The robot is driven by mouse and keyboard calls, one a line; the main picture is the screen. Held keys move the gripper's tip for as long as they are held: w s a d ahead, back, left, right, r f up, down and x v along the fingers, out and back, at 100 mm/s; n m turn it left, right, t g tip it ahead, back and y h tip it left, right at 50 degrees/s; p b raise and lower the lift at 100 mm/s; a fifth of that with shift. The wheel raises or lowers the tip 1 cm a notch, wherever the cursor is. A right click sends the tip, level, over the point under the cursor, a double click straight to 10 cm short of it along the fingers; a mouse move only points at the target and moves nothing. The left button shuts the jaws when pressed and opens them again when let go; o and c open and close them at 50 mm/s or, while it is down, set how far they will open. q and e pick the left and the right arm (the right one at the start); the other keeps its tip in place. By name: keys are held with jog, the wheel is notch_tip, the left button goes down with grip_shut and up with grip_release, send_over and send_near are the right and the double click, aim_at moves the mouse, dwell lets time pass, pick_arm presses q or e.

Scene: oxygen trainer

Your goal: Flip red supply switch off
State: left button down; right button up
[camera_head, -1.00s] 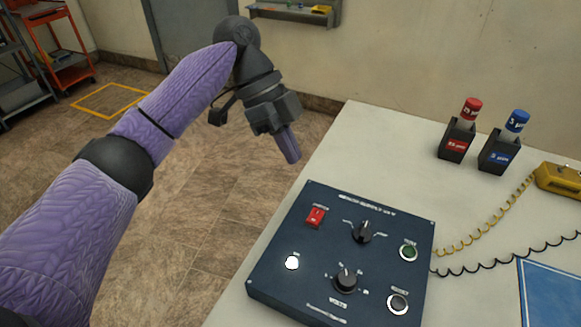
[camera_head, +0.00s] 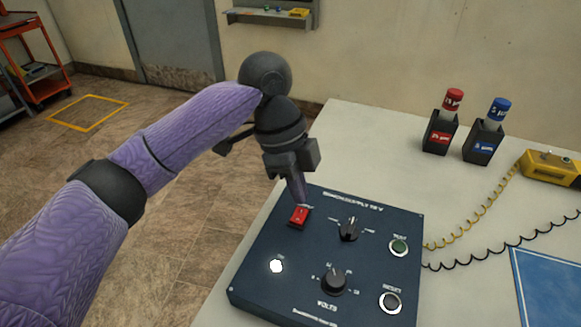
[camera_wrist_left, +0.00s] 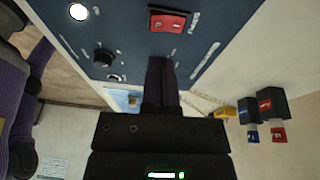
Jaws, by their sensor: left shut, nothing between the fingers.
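The red supply switch (camera_head: 299,216) is a small red rocker at the upper left of the dark blue control panel (camera_head: 300,262). It also shows at the top of the left wrist view (camera_wrist_left: 170,20). My left gripper (camera_head: 302,203) is shut and empty, its fingers pointing down at the switch's upper edge in the head view. In the left wrist view the shut fingers (camera_wrist_left: 161,62) end a little below the switch, with some panel visible between. I cannot tell whether they touch the panel. A white round light (camera_head: 276,266) glows on the panel. My right gripper is not in view.
The panel also bears black knobs (camera_head: 334,281), a green button (camera_head: 398,247) and a lower round button (camera_head: 390,302). Red (camera_head: 439,132) and blue (camera_head: 484,142) holders stand at the back of the white table (camera_head: 365,135). A yellow device (camera_head: 552,169) and coiled cords lie right.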

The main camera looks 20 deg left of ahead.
aim_at(304, 213)
pick_arm(q)
jog(key=f, duration=0.2)
jog(key=f+b, duration=0.1)
jog(key=f, duration=0.1)
jog(key=shift+s+b, duration=0.2)
jog(key=shift+b, duration=0.1)
jog(key=shift+r, duration=0.1)
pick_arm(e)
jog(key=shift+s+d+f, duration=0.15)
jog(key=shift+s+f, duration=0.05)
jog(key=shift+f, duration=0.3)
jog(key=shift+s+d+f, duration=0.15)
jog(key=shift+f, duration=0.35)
pick_arm(q)
jog(key=shift+s+r+p, duration=0.15)
jog(key=shift+r+p, duration=0.05)
jog(key=shift+p, duration=0.8)
jog(key=shift+f, duration=0.4)
jog(key=shift+w+r, duration=0.2)
jog(key=shift+w, duration=0.65)
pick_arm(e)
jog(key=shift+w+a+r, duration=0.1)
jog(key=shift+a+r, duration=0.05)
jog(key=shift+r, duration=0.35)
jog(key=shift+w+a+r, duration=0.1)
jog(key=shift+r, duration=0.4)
